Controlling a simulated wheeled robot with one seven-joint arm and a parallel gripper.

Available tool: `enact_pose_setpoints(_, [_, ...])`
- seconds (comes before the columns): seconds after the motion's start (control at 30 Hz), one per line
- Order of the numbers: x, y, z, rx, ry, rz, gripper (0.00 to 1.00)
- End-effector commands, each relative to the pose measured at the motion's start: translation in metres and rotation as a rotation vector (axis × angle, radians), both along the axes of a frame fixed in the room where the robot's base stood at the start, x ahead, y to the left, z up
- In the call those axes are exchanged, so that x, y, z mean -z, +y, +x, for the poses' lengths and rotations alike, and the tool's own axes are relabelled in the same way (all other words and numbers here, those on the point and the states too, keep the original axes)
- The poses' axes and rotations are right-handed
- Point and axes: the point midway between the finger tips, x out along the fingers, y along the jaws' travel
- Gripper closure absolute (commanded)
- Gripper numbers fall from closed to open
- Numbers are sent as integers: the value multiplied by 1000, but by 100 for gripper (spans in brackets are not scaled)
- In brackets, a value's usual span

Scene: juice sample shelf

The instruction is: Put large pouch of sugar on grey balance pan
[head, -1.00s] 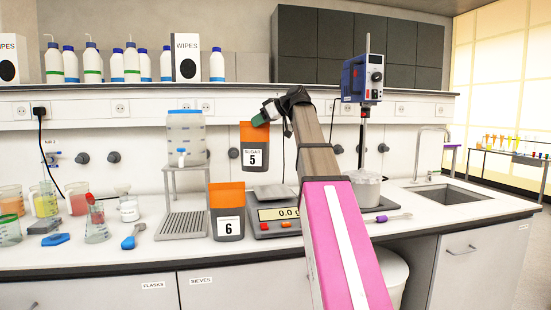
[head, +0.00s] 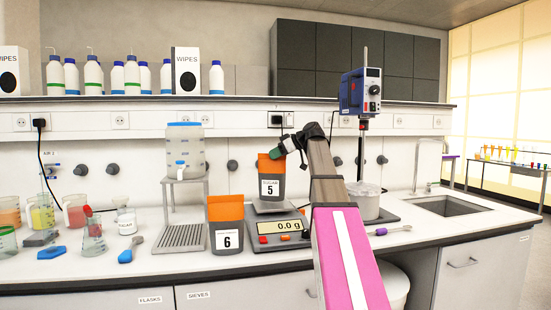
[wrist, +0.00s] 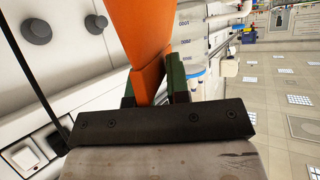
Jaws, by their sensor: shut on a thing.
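The sugar pouch (head: 271,190), dark grey with an orange top and a label marked 5, hangs upright in my gripper (head: 279,152). My gripper is shut on its orange top edge; the wrist view shows the orange top (wrist: 146,50) between the green-padded fingers (wrist: 152,88). The grey balance pan (head: 272,206) is directly below or just behind the pouch's lower edge. I cannot tell whether the pouch touches it. The balance (head: 262,240) display reads 0.0 g.
A second orange-topped pouch marked 6 (head: 227,224) stands on the bench just left of the balance. A stirrer with a pot (head: 367,202) stands to the right, behind my arm. A dispenser on a stand (head: 184,150) and a drain tray (head: 181,237) are further left.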

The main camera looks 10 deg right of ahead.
Motion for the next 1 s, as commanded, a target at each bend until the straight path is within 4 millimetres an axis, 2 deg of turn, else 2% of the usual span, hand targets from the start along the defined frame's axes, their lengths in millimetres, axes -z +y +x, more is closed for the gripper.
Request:
enact_pose_setpoints(0.13, [11,0,0,0,-2,3,100])
enact_pose_setpoints(0.5, [14,0,0,0,-1,3,100])
enact_pose_setpoints(0.53, [15,0,0,0,0,0,74])
enact_pose_setpoints(0.6, [14,0,0,0,0,0,58])
enact_pose_setpoints(1.0, [9,-5,-2,2,-1,0,58])
